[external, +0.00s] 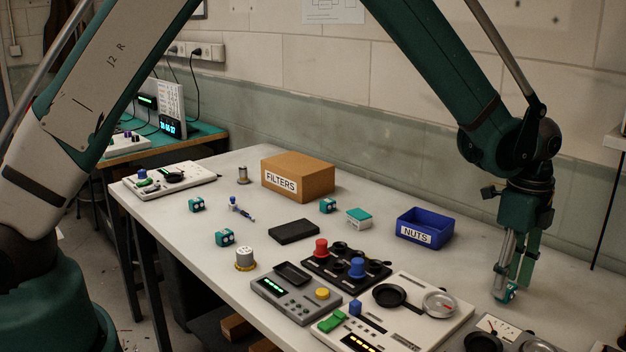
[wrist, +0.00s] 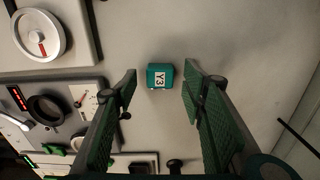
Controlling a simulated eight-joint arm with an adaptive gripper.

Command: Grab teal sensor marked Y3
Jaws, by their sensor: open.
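The teal sensor marked Y3 (wrist: 160,76) lies on the bench with its white label facing up in the wrist view. My gripper (wrist: 159,86) is open, with one green finger on each side of the sensor and visible gaps between. In the external view my gripper (external: 505,294) points down at the right part of the bench. A bit of the teal sensor (external: 511,295) shows at its fingertips, mostly hidden by them.
Control panels with knobs (external: 395,312) stand left of my gripper. A blue NUTS bin (external: 425,228) and a FILTERS box (external: 298,178) stand farther back. Other teal sensors (external: 225,237) lie at the left. The bench right of my gripper is clear.

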